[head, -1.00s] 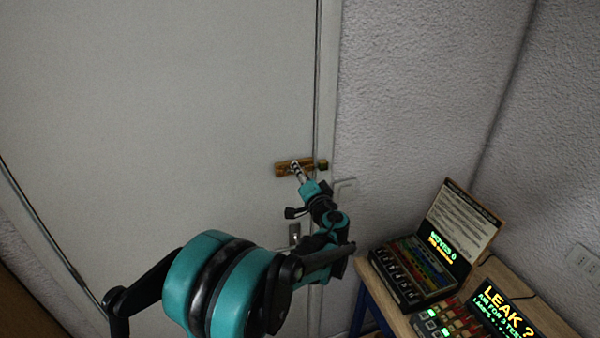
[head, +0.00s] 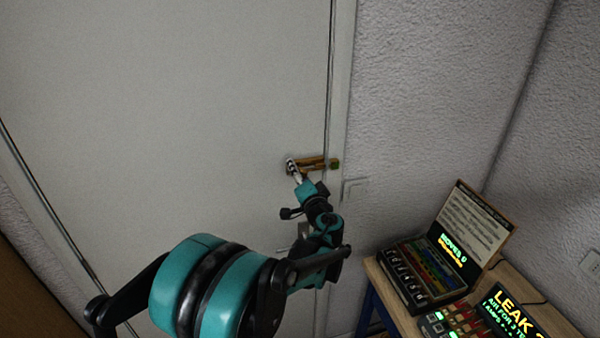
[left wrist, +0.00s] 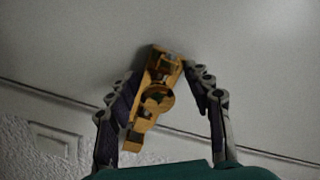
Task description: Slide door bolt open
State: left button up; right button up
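A brass door bolt (head: 312,162) is mounted on the pale door (head: 200,100), near its right edge. A small brass keeper (head: 334,163) sits on the frame side of the door gap. My left gripper (head: 292,167) is at the left end of the bolt in the head view. In the left wrist view, the two dark fingers of my left gripper (left wrist: 163,72) stand apart on either side of the brass bolt (left wrist: 157,97), with a gap showing on the right. Contact with the bolt's knob cannot be made out. My right gripper is not in view.
A wooden table (head: 545,322) at the lower right holds a box with an upright lid (head: 463,228) and a lit panel reading LEAK (head: 512,308). A wall switch (head: 355,190) is right of the door frame. The door surface left of the bolt is clear.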

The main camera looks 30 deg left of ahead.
pick_arm(q)
jog(key=shift+d, duration=0.1)
jog(key=shift+d, duration=0.15)
jog(key=v, duration=1.1)
jog(key=shift+s, duration=0.3)
jog(key=shift+d, duration=0.15)
